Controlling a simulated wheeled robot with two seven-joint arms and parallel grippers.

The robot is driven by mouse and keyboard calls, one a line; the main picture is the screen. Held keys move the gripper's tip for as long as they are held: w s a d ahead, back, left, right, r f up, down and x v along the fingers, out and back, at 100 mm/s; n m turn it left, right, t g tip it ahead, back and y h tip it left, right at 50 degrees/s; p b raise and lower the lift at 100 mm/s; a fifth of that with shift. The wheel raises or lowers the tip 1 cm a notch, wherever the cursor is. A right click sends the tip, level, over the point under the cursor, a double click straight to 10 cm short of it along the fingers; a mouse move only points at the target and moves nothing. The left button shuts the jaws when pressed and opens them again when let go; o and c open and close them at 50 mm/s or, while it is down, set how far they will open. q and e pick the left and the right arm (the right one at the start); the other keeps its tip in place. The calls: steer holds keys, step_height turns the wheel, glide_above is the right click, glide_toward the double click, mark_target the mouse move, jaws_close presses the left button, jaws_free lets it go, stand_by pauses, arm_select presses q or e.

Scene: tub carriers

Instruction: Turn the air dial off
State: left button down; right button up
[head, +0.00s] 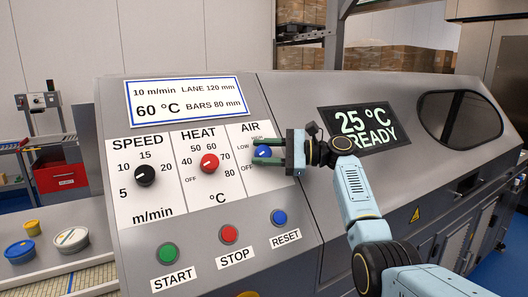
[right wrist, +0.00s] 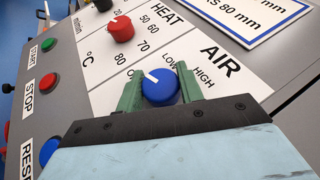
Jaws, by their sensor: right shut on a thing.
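The blue air dial (head: 264,152) sits under the AIR label on the sloped panel. Its OFF, LOW and HIGH marks are around it; in the right wrist view the OFF label is mostly hidden. My right gripper (head: 255,151) is shut on the dial, one green finger on each side. In the right wrist view the dial (right wrist: 162,92) sits between the fingers (right wrist: 160,80). Its white pointer is directed to the upper left there, seemingly between OFF and LOW. My left gripper is not in view.
The red heat dial (head: 209,163) and black speed dial (head: 145,174) are left of the air dial. Green start (head: 168,253), red stop (head: 229,234) and blue reset (head: 278,217) buttons are below. A display (head: 358,129) reads 25 °C READY. Tubs (head: 71,240) stand at left.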

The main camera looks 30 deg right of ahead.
steer(key=o, duration=1)
steer(key=b+v, duration=0.2)
steer(key=v, duration=1.1)
steer(key=shift+d, duration=0.2)
steer(key=shift+s, duration=0.1)
